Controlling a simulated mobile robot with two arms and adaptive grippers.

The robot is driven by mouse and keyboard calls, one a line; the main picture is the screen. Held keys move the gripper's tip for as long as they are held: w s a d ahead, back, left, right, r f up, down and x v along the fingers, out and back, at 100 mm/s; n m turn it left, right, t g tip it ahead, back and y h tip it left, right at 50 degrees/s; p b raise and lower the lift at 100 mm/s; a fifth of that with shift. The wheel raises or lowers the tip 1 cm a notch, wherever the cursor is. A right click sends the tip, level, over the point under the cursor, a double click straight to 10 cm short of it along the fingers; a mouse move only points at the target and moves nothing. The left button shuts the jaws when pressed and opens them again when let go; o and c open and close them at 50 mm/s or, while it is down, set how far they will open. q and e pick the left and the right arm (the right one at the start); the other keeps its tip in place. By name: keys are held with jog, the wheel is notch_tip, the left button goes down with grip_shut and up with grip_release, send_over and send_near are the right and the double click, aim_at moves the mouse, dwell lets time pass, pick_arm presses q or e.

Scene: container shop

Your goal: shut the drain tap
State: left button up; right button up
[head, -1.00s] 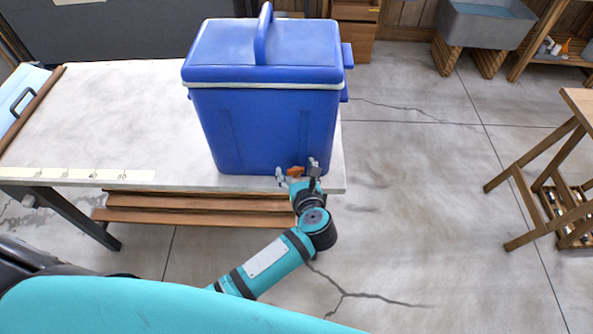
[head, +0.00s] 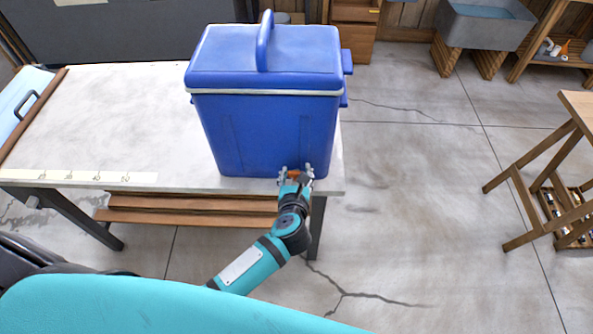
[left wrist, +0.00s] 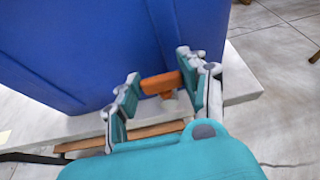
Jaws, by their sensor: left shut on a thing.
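The drain tap (head: 294,174) has an orange handle and sits low on the front of the blue cooler (head: 265,130), near its right corner. In the left wrist view the orange handle (left wrist: 161,84) lies crosswise between the fingers, with a pale spout below it. My left gripper (head: 295,176) is at the tap with one finger on each side of the handle. In the left wrist view my left gripper (left wrist: 160,88) is shut on the handle's two ends. The tap's body is mostly hidden behind the handle and fingers. My right gripper is not in view.
The cooler stands lidded at the right end of a pale table (head: 100,125). A wooden slatted shelf (head: 190,209) lies under the table's front edge. A wooden stand (head: 560,165) is at the right. The floor between is clear.

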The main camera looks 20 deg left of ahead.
pick_arm(q)
jog(key=o, duration=1.2)
jog(key=v, duration=1.2)
jog(key=shift+f, duration=0.1)
